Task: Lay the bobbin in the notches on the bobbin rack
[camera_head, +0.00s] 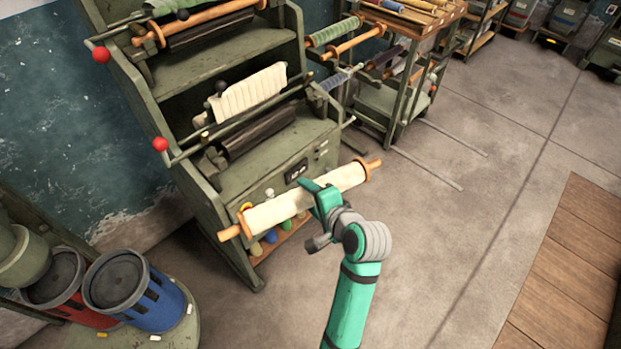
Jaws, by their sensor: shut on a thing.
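The bobbin is a cream-wound roll (277,211) with orange-brown wooden flanges and pointed ends. It hangs in the air at a slant, its left end lower in the picture. My gripper (322,198) is shut on it right of its middle, and the fingers hide part of the roll. What looks like the bobbin rack is a green-framed stand (397,120) with a slatted wooden top, at the upper middle. Several bobbins lie on it, including a green one (334,31) at its left side. I cannot make out free notches at this size.
A green machine (245,185) with shelves, dark rollers and red-knobbed levers (160,144) stands close behind the bobbin. A blue bin (135,290) stands at the lower left. The concrete floor (480,190) is clear to the right, beside wooden boards (575,270).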

